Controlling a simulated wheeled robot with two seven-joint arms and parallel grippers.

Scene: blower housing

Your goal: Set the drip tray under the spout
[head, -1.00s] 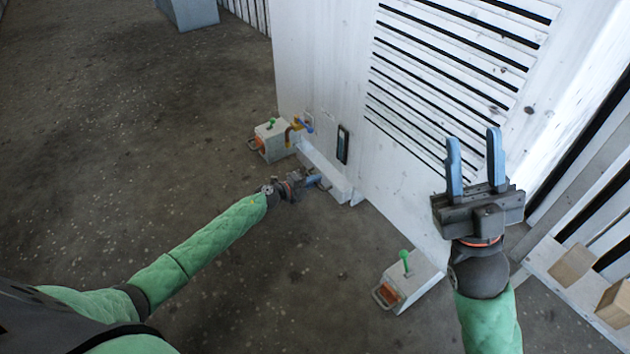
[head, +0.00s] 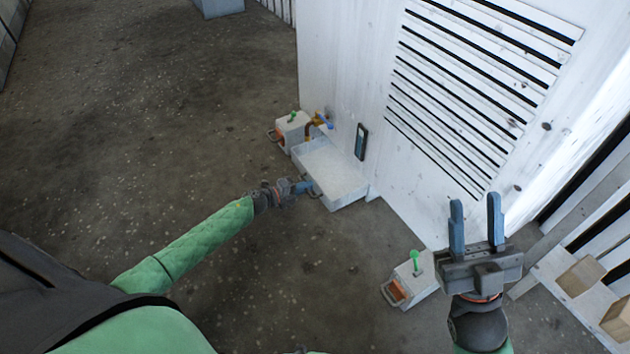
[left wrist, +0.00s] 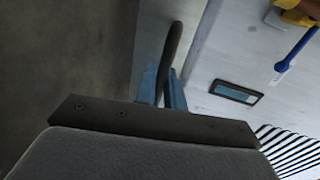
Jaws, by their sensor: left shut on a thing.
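The drip tray (head: 345,190) is a pale, shallow, rectangular box at the foot of the white housing, its inside facing up. My left gripper (head: 306,187) is shut on the handle at the tray's near side. In the left wrist view, the blue fingers (left wrist: 163,88) close around a dark handle bar (left wrist: 173,45). The brass spout (head: 312,127) with a blue lever (head: 326,121) sticks out of the housing at the tray's far end. I cannot tell whether the tray rests on the floor. My right gripper (head: 475,205) is open and empty, raised in front of the louvres.
A white box with a green knob (head: 292,128) stands beside the tray's far end. A similar box (head: 410,280) stands nearer, right of the tray. A dark-framed panel (head: 361,141) is on the housing wall. The floor to the left is clear.

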